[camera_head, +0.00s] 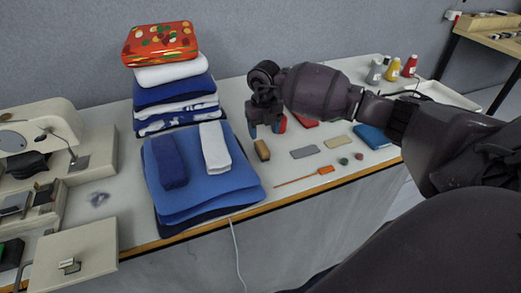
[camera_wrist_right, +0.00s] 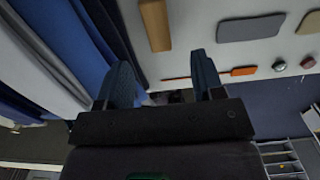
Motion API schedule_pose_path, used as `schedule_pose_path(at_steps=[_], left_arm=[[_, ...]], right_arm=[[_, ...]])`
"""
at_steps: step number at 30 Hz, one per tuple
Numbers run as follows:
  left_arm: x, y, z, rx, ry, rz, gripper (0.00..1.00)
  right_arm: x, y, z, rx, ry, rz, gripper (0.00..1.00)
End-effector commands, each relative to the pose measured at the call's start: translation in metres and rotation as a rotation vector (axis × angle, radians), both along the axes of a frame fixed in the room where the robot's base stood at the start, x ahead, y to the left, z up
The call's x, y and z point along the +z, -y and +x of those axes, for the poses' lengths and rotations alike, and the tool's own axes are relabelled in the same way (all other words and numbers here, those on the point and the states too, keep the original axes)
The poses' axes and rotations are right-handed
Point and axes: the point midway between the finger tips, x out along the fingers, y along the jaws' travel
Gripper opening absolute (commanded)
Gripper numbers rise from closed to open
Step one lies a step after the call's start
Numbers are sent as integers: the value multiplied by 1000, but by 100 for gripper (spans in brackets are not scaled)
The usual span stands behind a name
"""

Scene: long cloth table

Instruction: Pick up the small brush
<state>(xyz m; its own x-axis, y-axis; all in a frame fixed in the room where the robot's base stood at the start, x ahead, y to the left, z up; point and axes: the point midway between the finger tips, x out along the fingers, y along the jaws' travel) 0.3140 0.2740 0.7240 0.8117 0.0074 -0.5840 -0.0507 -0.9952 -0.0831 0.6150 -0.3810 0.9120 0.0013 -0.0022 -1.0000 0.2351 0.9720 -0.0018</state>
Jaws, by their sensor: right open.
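A small brown block-shaped item (camera_head: 262,150), perhaps the small brush, lies on the white table just in front of my right gripper (camera_head: 265,130). A thin stick with an orange end (camera_head: 326,170) lies nearer the front edge; I cannot tell for sure which of the two is the brush. My right gripper is open and empty, its fingers pointing down. In the right wrist view the fingers (camera_wrist_right: 163,75) are spread apart, with the brown item (camera_wrist_right: 155,25) beyond them and the orange-ended stick (camera_wrist_right: 243,71) partly behind the right finger. My left gripper is out of view.
A stack of folded cloths (camera_head: 205,180) stands left of the gripper. A grey flat piece (camera_head: 304,152), a tan piece (camera_head: 338,142), two small round items and a blue block (camera_head: 371,136) lie right. Bottles (camera_head: 392,69) stand at the back. A sewing machine (camera_head: 50,140) is far left.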

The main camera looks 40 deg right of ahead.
Motion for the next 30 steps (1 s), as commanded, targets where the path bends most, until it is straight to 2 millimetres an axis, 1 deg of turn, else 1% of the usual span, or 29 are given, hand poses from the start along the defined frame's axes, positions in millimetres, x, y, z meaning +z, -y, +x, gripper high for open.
schedule_pose_path(at_steps=[1,3,11,18,20,23,28,29,30], left_arm=[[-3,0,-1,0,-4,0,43],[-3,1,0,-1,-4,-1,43],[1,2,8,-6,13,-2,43],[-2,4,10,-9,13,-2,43],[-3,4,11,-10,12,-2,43],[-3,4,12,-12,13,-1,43],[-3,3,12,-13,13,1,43],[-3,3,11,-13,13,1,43],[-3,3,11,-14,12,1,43]], right_arm=[[-11,0,-1,-1,-6,1,62],[-20,0,0,0,-4,2,62],[-35,-1,1,1,-2,3,62],[-69,0,5,0,-4,3,62],[-75,0,5,1,-4,3,62],[-79,0,6,1,-2,3,62],[-78,0,6,1,0,2,62],[-78,0,6,1,0,2,60],[-78,0,6,1,0,2,54]])
